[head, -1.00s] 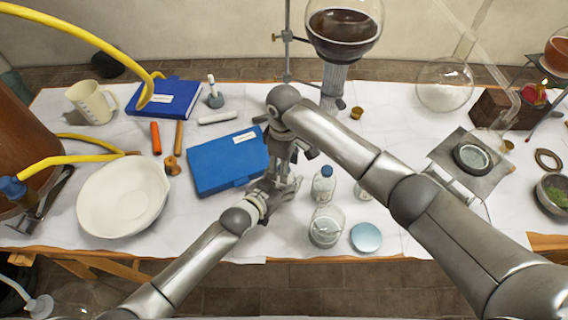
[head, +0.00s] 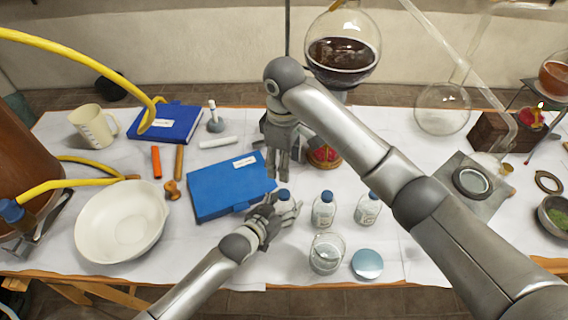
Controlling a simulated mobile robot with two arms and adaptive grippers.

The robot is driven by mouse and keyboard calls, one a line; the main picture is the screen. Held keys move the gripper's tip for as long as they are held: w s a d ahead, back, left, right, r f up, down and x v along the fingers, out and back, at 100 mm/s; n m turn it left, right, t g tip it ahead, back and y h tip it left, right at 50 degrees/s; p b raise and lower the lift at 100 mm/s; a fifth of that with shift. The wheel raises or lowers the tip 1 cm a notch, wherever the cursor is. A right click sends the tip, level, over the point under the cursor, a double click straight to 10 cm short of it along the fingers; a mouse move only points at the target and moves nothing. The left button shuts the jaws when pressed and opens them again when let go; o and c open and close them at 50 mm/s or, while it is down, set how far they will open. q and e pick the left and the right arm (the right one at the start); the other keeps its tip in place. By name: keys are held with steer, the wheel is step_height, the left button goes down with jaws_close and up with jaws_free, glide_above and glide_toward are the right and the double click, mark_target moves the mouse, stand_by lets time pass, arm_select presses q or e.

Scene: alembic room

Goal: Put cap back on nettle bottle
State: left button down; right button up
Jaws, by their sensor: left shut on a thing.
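Three small clear bottles with dark blue caps stand in a row at the front middle; their labels are too small to read. My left gripper (head: 282,212) is shut on the leftmost bottle (head: 288,208), partly hiding it. A blue cap (head: 284,194) shows on top of that bottle. The middle bottle (head: 323,212) and right bottle (head: 367,211) stand free. My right gripper (head: 277,172) points down just behind and above the held bottle, apart from the cap. Its fingers are close together and I cannot tell if anything is between them.
A blue case (head: 225,188) lies left of the held bottle. An open glass jar (head: 326,254) and a pale blue disc (head: 367,264) are near the front edge. A red and gold object (head: 324,156) is behind the bottles. A white bowl (head: 120,222) is at left.

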arm_select(q)
steer(key=shift+c, duration=1.9)
jaws_free()
steer(key=v, duration=1.2)
steer(key=shift+f, duration=0.1)
